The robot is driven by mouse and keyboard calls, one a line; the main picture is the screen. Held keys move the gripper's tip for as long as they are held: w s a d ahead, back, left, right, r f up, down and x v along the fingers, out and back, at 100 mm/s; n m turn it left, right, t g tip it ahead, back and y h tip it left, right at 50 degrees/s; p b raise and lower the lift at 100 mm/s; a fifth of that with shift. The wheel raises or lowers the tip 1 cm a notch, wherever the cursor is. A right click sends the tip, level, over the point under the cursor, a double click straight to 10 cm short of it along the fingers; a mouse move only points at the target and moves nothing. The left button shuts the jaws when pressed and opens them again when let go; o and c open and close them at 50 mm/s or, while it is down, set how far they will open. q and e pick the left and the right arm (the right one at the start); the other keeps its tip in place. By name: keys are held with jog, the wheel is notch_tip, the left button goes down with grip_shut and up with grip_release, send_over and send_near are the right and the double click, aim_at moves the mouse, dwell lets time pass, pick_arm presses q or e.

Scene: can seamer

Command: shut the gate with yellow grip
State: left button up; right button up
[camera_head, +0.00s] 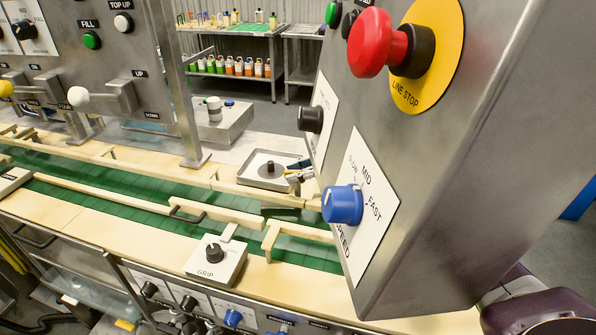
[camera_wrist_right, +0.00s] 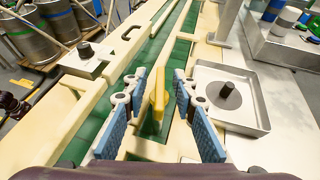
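In the right wrist view, the yellow grip (camera_wrist_right: 158,92) is an upright yellow piece above the green conveyor, near a long pale rail. I cannot make out exactly how its gate sits across the channel. My right gripper (camera_wrist_right: 158,84) is open, with one blue-padded finger on each side of the grip. Gaps show between the fingers and the grip. In the head view, part of my right gripper (camera_head: 298,171) shows beside the square tray, and the grey control box hides the rest. My left gripper is in neither view.
The grey control box with a red stop button (camera_head: 370,43) and blue speed knob (camera_head: 342,204) fills the head view's right. A square metal tray (camera_wrist_right: 262,122) stands right of the gripper. A GRIP knob box (camera_head: 217,262) sits on the near ledge.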

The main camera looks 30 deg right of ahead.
jog(key=v, duration=1.2)
jog(key=shift+o, duration=0.5)
